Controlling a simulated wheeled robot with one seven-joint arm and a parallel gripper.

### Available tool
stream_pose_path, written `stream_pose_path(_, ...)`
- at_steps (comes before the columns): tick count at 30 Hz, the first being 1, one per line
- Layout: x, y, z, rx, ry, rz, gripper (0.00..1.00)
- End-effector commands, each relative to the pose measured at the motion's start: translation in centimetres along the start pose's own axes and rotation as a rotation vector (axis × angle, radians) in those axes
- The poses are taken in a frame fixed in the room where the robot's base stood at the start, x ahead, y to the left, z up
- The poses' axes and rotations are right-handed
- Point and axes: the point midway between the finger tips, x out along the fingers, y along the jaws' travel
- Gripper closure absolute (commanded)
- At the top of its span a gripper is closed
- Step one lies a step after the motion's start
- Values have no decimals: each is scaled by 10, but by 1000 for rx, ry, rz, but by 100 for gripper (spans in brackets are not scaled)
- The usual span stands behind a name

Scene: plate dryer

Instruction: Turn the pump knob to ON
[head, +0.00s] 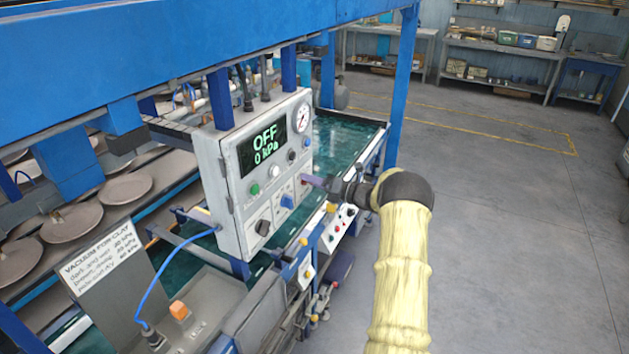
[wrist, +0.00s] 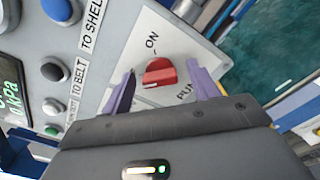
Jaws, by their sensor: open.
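The red pump knob (wrist: 160,73) sits on a white label plate on the grey control box (head: 231,185). The word ON and a short tick stand beside the knob in the wrist view; part of the word PUMP shows at lower right. My gripper (wrist: 163,80) is open, with one purple finger on each side of the knob. Whether the fingers touch it I cannot tell. In the head view my gripper (head: 314,182) is at the right side of the box front and hides the knob. The display (head: 263,145) reads OFF and 0 kPa.
A round gauge (head: 302,118), a blue knob (head: 287,201), a black knob (head: 263,227) and several buttons share the panel. A blue frame post (head: 403,75) stands behind. Plates (head: 72,223) lie on shelves at left. The floor at right is open.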

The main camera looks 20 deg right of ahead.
Motion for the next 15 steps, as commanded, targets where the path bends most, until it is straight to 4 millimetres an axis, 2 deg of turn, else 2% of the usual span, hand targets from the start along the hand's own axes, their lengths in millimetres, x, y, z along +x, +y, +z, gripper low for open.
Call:
stream_pose_path(2, 0, 0, 0, 0, 0, 0, 42)
stream_pose_path(6, 0, 0, 0, 0, 0, 0, 69)
stream_pose_path(9, 0, 0, 0, 0, 0, 0, 85)
stream_pose_path(15, -1, 0, 0, 6, 0, 0, 85)
